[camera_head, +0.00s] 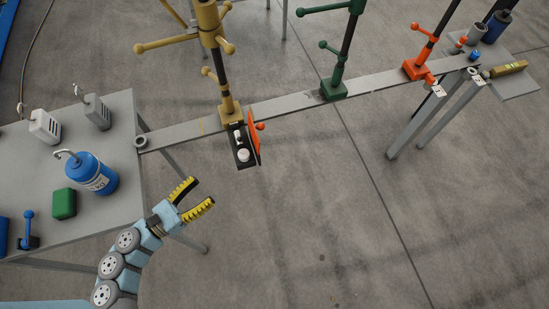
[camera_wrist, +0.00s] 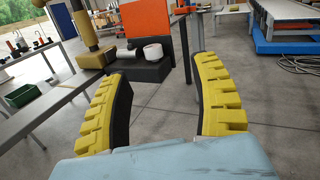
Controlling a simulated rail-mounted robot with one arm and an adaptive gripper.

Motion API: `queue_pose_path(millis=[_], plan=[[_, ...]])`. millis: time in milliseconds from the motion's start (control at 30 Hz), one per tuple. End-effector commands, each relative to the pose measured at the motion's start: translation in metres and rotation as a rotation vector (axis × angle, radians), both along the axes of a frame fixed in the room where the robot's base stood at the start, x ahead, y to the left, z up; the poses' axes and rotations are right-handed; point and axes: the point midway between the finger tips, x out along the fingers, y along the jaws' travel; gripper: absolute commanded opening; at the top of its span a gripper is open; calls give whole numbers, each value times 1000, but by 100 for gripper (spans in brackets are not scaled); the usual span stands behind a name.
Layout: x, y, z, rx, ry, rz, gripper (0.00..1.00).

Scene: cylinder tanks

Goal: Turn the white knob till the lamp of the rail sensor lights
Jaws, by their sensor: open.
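The white knob (camera_head: 243,155) sits on a black box (camera_head: 246,164) fixed to the side of the rail, below the mustard clamp post. In the wrist view the white knob (camera_wrist: 153,52) shows beyond the fingers, a little above the middle of the gap. An upright orange plate (camera_head: 253,138) stands on the right side of the box. My gripper (camera_head: 204,191) is open and empty, with yellow ribbed fingers, below and left of the knob and apart from it. I cannot make out a lit lamp on the box.
The grey rail (camera_head: 290,104) runs from the left table (camera_head: 119,115) to a stand at the far right. Green (camera_head: 334,90) and orange (camera_head: 416,68) clamp posts stand along it. A blue bottle (camera_head: 92,174) stands on the left table. The floor right of my gripper is clear.

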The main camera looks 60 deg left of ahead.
Motion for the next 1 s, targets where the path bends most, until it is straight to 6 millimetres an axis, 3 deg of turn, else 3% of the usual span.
queue_pose_path(millis=[1000], plan=[[117,-56,103,-414,-301,-341,63]])
